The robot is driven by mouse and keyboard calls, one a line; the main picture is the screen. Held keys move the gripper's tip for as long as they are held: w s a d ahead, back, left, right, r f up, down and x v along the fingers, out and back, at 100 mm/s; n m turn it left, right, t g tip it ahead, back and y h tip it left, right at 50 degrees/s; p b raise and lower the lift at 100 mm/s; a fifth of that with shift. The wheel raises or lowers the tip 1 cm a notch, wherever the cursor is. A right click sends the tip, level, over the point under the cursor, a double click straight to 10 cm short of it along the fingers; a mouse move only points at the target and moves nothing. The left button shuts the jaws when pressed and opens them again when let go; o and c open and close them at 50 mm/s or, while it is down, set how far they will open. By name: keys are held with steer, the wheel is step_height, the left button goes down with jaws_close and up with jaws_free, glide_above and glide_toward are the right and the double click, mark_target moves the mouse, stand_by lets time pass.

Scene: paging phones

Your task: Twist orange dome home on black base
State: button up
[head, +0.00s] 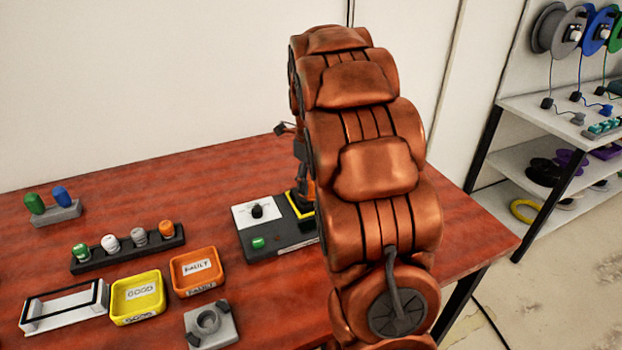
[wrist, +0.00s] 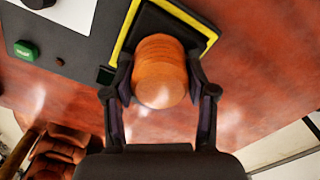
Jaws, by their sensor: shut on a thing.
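The orange dome (wrist: 160,72) is between the two fingers of my gripper (wrist: 158,80), which is shut on it. In the wrist view the dome stands in front of the black base (wrist: 148,22), which lies inside a yellow border. The dome covers part of the base, and I cannot tell whether it is fully seated. In the head view my arm hides most of the gripper, the dome and the base. Part of the yellow border (head: 295,207) shows beside my arm on the test box (head: 278,232).
The box has a black knob (head: 257,211) and a green button (head: 258,242). Left of it are a lamp rack (head: 125,250) with several coloured domes, a yellow tray (head: 137,297), an orange tray (head: 198,270) and a grey fixture (head: 212,325). Shelving (head: 560,130) stands at right.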

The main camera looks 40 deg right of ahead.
steer(key=o, duration=1)
steer(key=shift+o, duration=1.3)
steer(key=shift+r, duration=0.15)
steer(key=shift+r+p, duration=1.25)
steer(key=shift+r, duration=1.65)
